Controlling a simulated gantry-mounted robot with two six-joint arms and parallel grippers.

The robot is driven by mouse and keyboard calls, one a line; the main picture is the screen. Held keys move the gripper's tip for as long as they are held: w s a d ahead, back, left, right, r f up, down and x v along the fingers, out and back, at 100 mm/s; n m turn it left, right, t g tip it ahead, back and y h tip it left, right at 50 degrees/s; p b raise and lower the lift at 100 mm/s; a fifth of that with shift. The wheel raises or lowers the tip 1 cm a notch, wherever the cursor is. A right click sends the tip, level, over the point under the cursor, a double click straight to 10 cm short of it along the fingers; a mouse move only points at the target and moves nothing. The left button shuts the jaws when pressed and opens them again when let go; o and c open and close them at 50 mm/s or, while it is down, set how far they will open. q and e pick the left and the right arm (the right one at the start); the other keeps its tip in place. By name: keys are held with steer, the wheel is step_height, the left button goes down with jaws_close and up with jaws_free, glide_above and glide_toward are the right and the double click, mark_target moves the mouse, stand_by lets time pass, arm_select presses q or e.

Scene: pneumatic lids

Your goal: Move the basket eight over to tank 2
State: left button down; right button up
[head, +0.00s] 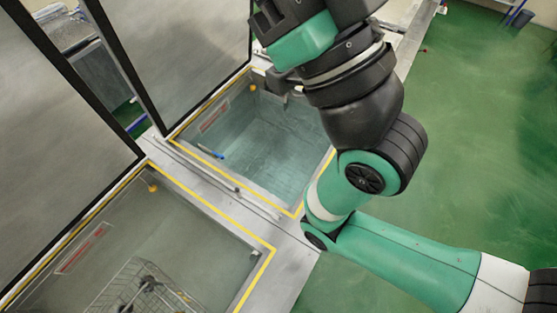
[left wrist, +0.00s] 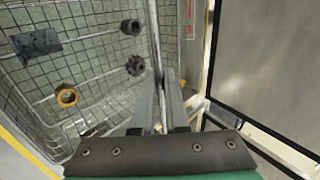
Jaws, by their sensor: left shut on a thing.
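A wire mesh basket (head: 138,288) shows at the bottom of the head view, inside the nearer tank (head: 185,215), and the picture's edge cuts it off. It also fills the left side of the left wrist view (left wrist: 88,82), with several dark parts and an orange ring (left wrist: 67,96) in it. My left gripper (left wrist: 166,92) is shut on a thin upright part of the basket; it is outside the head view. My right arm crosses the head view, but its gripper is out of the picture. I cannot read which tank is tank 2.
A farther tank (head: 265,140) lies beyond a metal divider (head: 215,190) with yellow edge lines; no basket shows in it. Large grey lids (head: 55,120) stand raised along the left side of both tanks.

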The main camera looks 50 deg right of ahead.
arm_select(q)
steer(key=shift+w+r, duration=0.15)
steer(key=shift+r, duration=0.05)
step_height(320, 180, down, 10)
steer(key=b, duration=0.8)
steer(key=shift+f+b, duration=0.15)
steer(key=shift+b, duration=0.2)
step_height(320, 180, up, 10)
steer(key=p, duration=0.9)
steer(key=shift+f, duration=0.45)
step_height(320, 180, down, 9)
steer(key=b, duration=0.9)
steer(key=shift+f, duration=0.15)
step_height(320, 180, up, 10)
steer(key=p, duration=0.9)
steer(key=shift+p, duration=0.3)
steer(key=shift+f, duration=0.15)
